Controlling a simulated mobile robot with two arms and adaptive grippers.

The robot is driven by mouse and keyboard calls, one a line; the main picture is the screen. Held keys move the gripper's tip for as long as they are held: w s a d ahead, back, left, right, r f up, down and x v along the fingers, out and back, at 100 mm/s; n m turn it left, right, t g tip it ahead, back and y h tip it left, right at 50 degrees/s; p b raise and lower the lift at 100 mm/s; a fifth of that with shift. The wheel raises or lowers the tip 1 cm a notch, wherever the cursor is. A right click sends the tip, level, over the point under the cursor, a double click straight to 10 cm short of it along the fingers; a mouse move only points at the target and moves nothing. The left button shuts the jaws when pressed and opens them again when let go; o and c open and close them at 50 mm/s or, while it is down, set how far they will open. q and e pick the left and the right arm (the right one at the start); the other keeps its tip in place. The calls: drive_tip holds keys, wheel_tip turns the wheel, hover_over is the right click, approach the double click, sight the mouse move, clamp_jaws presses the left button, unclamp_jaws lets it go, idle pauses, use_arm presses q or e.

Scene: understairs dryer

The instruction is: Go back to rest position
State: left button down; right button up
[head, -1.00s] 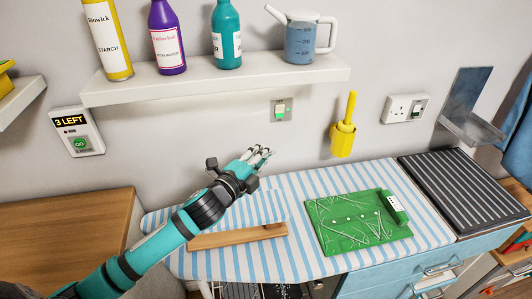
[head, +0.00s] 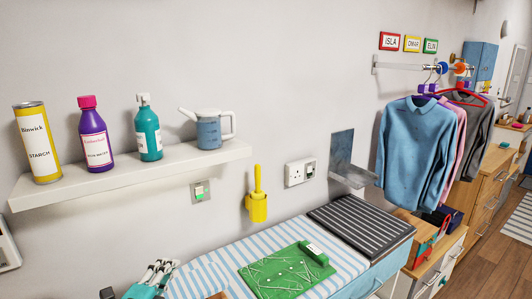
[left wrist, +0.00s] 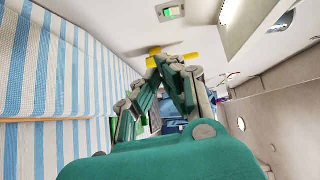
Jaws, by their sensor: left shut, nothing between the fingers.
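My left gripper (head: 160,270) shows at the bottom left of the head view, its teal and grey fingers pointing up beside the striped ironing surface (head: 205,278). In the left wrist view the fingers of the left gripper (left wrist: 172,62) are together with nothing between them. A yellow holder (left wrist: 190,58) shows beyond the fingertips there. My right gripper is in neither view.
A wall shelf (head: 130,175) holds bottles and a jug. A green board (head: 285,273) and a dark ribbed pad (head: 360,228) lie on the worktop. Shirts (head: 415,150) hang at right.

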use_arm(q)
drive_tip(key=s+f+n+g+y, duration=0.3)
drive_tip(key=s+f+n+g, duration=0.1)
drive_tip(key=s+f+n, duration=0.5)
drive_tip(key=s+d+f+n+g, duration=0.1)
drive_tip(key=s+f+n+g, duration=0.4)
drive_tip(key=s, duration=0.7)
drive_tip(key=s+d+f+n+g, duration=0.1)
drive_tip(key=s+f+n+g, duration=0.4)
drive_tip(key=s, duration=0.7)
wheel_tip(320, 180, down, 28)
drive_tip(key=s+r+m+g, duration=0.1)
drive_tip(key=s, duration=0.1)
drive_tip(key=s+a+f+g, duration=0.1)
drive_tip(key=s+a+f, duration=0.1)
drive_tip(key=s+f, duration=1.4)
drive_tip(key=shift+s+a+f+m, duration=0.2)
drive_tip(key=shift+a+m, duration=0.1)
drive_tip(key=shift+a, duration=0.05)
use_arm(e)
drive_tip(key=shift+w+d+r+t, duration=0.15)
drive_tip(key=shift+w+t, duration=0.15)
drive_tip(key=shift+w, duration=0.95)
